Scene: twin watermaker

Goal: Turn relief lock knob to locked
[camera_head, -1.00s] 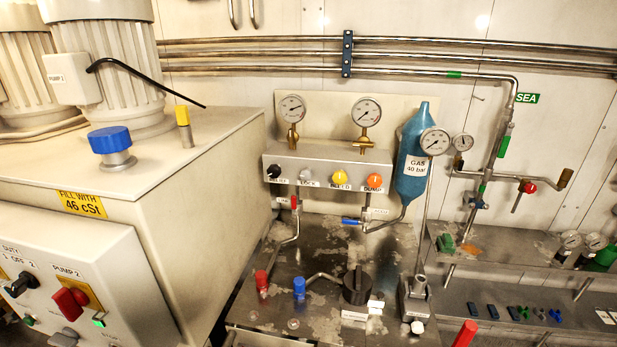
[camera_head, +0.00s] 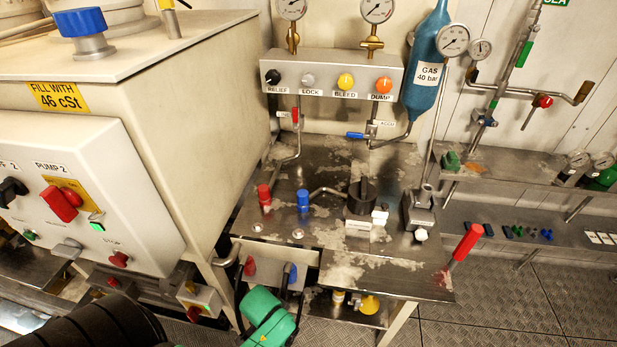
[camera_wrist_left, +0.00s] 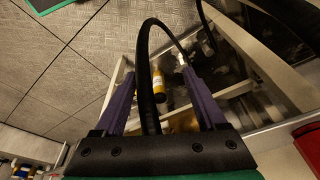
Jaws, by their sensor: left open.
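The valve panel (camera_head: 335,82) carries a black RELIEF knob (camera_head: 272,77), a grey LOCK knob (camera_head: 308,80), a yellow BLEED knob (camera_head: 346,81) and an orange DUMP knob (camera_head: 382,85). Nothing covers them in the head view. They are too small for me to read a locked or unlocked setting. My left gripper (camera_head: 266,275), with a green body, is low at the bottom of the head view, below the panel and in front of the steel bench's front edge. Its two purple fingers (camera_wrist_left: 163,92) are spread apart in the wrist view and hold nothing. My right gripper is not in view.
The steel bench (camera_head: 330,245) carries red and blue fittings, a black round knob (camera_head: 361,196) and a red-handled lever (camera_head: 467,242). The pump cabinet (camera_head: 85,190) stands at left. A blue bottle (camera_head: 428,65) hangs right of the panel. A black hose (camera_wrist_left: 146,75) arches between my fingers' view.

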